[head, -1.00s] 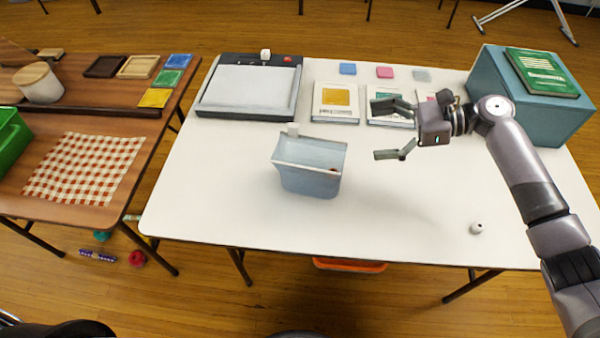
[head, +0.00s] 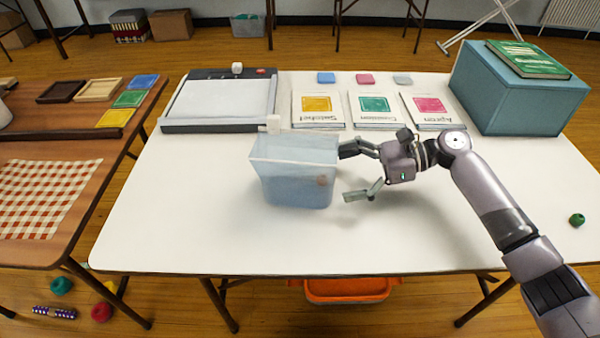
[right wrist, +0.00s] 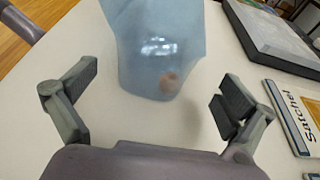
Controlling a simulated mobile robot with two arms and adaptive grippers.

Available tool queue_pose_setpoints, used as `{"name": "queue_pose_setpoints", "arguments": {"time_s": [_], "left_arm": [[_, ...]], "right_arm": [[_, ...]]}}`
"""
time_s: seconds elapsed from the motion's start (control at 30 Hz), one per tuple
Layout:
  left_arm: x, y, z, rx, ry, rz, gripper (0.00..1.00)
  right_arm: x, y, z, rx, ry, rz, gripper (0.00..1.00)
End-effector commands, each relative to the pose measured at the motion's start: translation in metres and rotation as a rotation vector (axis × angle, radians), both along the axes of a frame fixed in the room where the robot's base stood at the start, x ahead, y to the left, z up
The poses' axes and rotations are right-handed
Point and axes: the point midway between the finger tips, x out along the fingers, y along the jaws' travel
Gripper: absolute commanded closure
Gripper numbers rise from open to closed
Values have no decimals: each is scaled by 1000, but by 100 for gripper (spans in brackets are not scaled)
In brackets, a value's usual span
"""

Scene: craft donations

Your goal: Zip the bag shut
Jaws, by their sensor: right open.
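The bag (head: 290,175) is translucent blue and stands upright on the white table. A small white tab (head: 273,123), perhaps the zip slider, shows at its top rim, left of the middle. A reddish round thing (head: 322,181) shows through its right side. My right gripper (head: 355,173) is open just right of the bag, with its fingers pointing at it. In the right wrist view, the bag (right wrist: 150,50) lies ahead between the open fingers, and nothing is gripped. I cannot tell whether a fingertip touches it. My left gripper is out of view.
Behind the bag are a paper trimmer (head: 220,100) and three booklets (head: 372,124). A teal box (head: 520,98) with a green book (head: 528,58) stands at the back right. A small green item (head: 577,220) lies at the right. The table's front middle is clear.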

Motion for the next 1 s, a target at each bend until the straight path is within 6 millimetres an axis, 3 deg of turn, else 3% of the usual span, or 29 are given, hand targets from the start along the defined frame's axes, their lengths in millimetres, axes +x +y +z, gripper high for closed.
{"name": "queue_pose_setpoints", "arguments": {"time_s": [0.6,1.0], "left_arm": [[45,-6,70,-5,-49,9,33],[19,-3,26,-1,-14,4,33]], "right_arm": [[0,48,-17,1,0,2,0],[0,71,-20,1,1,2,0]]}}
